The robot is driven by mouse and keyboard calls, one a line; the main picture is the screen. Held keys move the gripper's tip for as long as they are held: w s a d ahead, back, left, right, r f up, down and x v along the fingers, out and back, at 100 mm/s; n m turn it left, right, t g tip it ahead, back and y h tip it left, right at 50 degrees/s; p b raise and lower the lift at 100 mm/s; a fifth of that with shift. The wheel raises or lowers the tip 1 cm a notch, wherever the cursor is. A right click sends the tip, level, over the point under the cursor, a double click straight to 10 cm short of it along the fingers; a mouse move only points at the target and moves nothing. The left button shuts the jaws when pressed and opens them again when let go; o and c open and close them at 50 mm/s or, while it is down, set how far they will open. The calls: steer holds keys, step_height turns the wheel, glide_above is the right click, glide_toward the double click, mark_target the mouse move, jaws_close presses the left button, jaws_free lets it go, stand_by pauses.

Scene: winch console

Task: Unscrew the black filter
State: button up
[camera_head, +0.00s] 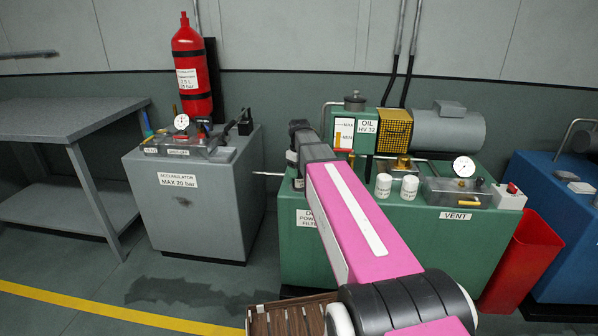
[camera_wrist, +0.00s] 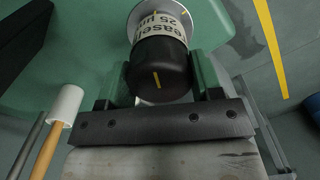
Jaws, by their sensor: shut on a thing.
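The black filter (camera_wrist: 160,68) shows in the wrist view as a dark cup with a yellow mark on its end. A light label reading "25 µm" wraps its upper part, below a pale metal head. My gripper (camera_wrist: 163,88) is shut on it, with one finger on each side of the black cup. In the head view my pink arm reaches to the left end of the green console (camera_head: 420,233). The filter and my fingertips cannot be made out there.
Two white canisters (camera_head: 384,186) (camera_head: 409,187) and a gauge (camera_head: 463,167) stand on the console. A red bin (camera_head: 520,262) is at its right. The grey accumulator cabinet (camera_head: 190,210) stands left. A white-headed tool with an orange handle (camera_wrist: 47,148) is at the wrist view's left.

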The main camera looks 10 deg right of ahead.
steer(key=shift+n, duration=0.6)
steer(key=shift+r, duration=1.65)
step_height(320, 180, up, 16)
steer(key=shift+f, duration=0.15)
stand_by(1.4)
